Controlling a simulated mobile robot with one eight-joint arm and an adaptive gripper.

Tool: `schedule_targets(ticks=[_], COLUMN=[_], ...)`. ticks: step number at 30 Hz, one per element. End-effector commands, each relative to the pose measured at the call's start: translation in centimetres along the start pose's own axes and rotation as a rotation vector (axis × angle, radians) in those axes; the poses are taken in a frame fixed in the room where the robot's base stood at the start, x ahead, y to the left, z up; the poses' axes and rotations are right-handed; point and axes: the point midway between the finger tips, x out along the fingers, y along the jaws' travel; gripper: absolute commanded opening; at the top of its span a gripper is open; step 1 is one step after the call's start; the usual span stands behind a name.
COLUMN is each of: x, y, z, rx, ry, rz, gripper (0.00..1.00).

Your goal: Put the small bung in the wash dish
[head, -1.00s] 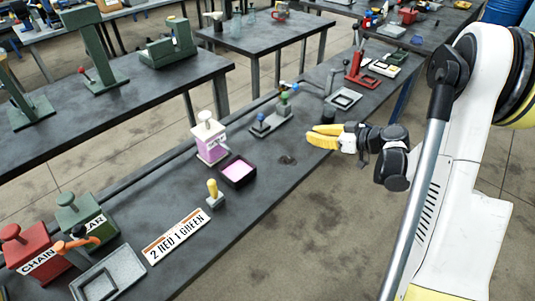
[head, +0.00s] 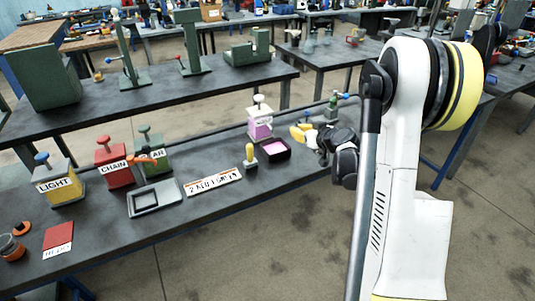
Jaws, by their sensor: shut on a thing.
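The gripper seems to be above the bench, apart from the dish.
A pink-and-white can (head: 260,124) stands behind the dish, and a yellow-topped piece (head: 250,155) left of it. A lettered plate (head: 213,181), grey tray (head: 156,198), and green (head: 152,158), red (head: 115,167) and yellow (head: 57,187) cans stand farther left.

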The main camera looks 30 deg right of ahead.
Motion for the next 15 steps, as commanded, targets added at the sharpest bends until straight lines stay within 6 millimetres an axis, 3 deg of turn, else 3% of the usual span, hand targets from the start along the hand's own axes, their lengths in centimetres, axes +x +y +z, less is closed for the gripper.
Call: schedule_targets(ticks=[1,6,10,15], x=[1.6,5.5,7.5,8.4], y=[-1.1,-3.6,-4.9,-5.4], z=[0.8,1.9,2.3,2.6], rx=[-0.003,-0.003,-0.001,-0.001], ry=[0.000,0.000,0.000,0.000], rz=[-0.006,-0.006,-0.005,-0.002], gripper=[0.00,0.00,0.00,0.00])
